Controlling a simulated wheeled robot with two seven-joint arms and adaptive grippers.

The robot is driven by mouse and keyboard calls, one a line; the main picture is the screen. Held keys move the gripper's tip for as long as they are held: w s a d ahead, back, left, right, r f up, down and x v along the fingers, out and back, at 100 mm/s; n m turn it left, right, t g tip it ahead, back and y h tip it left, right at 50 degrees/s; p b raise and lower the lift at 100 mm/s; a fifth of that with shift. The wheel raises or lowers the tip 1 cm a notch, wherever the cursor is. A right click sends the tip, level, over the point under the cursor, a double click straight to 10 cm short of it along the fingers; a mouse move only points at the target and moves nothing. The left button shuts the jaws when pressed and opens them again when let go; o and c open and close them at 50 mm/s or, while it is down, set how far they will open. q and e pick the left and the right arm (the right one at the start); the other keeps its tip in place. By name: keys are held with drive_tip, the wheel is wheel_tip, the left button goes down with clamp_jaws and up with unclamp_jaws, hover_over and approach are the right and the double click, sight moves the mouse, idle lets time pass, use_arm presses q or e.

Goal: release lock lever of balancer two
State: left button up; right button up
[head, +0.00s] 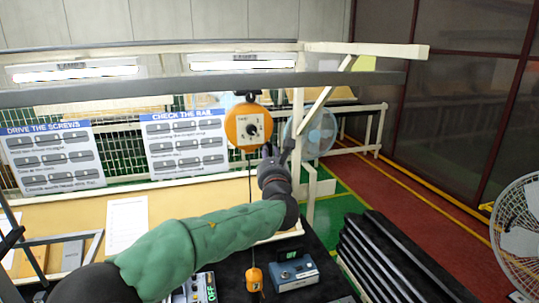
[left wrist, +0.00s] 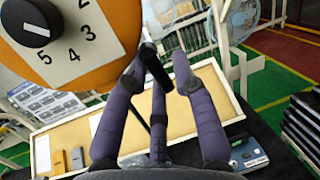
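One orange balancer (head: 248,127) with a pale dial plate and black knob hangs under the overhead rail; its number as a balancer cannot be read. The left wrist view shows it large at upper left (left wrist: 95,75), with dial digits 2 to 5. My left gripper (head: 277,150) is just below and right of it. Its three purple fingers (left wrist: 158,68) are partly bent, with a gap between the tips. A black bar (left wrist: 147,22) runs close to the middle fingertip; I cannot tell whether it is the lock lever or touches a finger. My right gripper is out of view.
A cable runs down from the balancer to an orange hanging tool (head: 254,279). A blue-grey device (head: 294,272) stands on the dark bench. Instruction boards (head: 186,142) hang behind. Fans (head: 520,232) and a stack of dark strips (head: 385,265) are on the right.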

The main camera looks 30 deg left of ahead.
use_arm(q)
drive_tip(key=shift+s+r, duration=0.1)
drive_tip(key=shift+r, duration=0.15)
drive_tip(key=v, duration=0.7)
drive_tip(key=shift+s+d+f, duration=0.2)
drive_tip(key=shift+d+f, duration=0.1)
drive_tip(key=shift+f, duration=0.15)
drive_tip(key=shift+s+d, duration=0.1)
